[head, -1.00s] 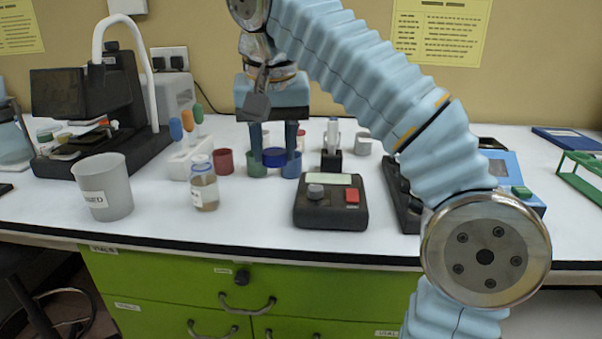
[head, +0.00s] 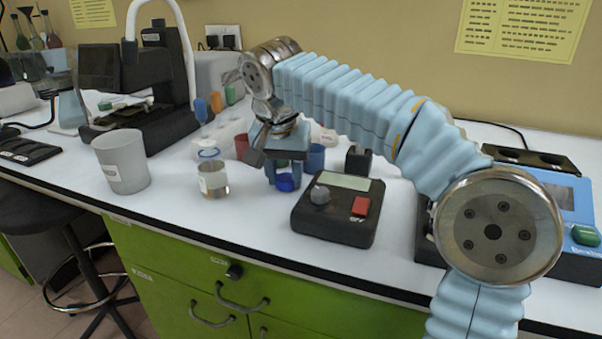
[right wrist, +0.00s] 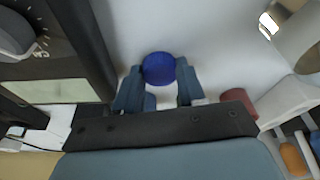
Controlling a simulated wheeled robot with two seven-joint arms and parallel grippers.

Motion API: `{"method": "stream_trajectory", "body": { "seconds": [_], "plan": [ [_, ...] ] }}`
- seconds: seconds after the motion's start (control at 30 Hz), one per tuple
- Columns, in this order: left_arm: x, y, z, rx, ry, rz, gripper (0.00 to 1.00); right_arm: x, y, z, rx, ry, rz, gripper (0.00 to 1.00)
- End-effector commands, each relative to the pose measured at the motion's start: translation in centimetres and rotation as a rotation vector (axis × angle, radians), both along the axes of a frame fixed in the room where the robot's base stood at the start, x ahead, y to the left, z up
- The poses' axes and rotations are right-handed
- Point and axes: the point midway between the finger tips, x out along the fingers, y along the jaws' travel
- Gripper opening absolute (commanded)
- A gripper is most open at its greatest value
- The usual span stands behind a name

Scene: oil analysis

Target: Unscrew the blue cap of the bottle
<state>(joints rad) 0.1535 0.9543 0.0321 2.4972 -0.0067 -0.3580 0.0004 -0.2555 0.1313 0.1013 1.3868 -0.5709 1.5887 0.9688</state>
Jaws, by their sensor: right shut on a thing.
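The bottle (head: 213,182) is a small clear one with a pale label and brownish liquid. It stands upright on the bench, its neck showing a bluish ring and no cap on top. My right gripper (head: 286,180) is shut on the blue cap (head: 287,184), to the right of the bottle and apart from it. The cap is low over the bench; I cannot tell if it touches. In the right wrist view the round blue cap (right wrist: 159,68) sits between the two fingertips. My left gripper is not in view.
A black device (head: 337,210) with a red button stands close to the right of the gripper. A grey beaker (head: 122,162) stands left of the bottle. A red cup (head: 242,147) and a blue cup (head: 315,157) are behind. The white bench front is clear between bottle and device.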

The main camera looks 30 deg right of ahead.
Motion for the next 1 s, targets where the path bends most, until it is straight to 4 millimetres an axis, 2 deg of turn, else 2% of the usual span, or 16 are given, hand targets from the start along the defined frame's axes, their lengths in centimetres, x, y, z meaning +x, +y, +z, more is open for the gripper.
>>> {"method": "stream_trajectory", "body": {
  "seconds": [0.37, 0.4, 0.53, 0.8, 0.93, 1.0],
  "plan": [
    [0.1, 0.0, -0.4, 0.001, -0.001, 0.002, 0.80, 0.1, 0.1, -0.6, -0.001, 0.001, 0.000, 0.07],
    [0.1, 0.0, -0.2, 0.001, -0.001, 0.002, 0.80, 0.1, 0.1, -0.4, -0.001, 0.001, 0.000, 0.45],
    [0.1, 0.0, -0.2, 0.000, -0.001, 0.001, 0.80, 0.1, 0.1, -0.4, -0.001, 0.001, 0.000, 0.65],
    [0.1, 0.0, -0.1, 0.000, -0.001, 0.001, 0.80, 0.1, 0.1, -0.3, -0.001, 0.001, 0.000, 0.65],
    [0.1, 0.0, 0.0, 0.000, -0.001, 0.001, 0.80, 0.0, 0.3, 0.6, 0.000, -0.003, 0.001, 0.65],
    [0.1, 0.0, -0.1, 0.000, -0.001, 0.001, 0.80, -0.3, 0.5, 1.7, 0.001, -0.003, 0.001, 0.65]
  ]
}}
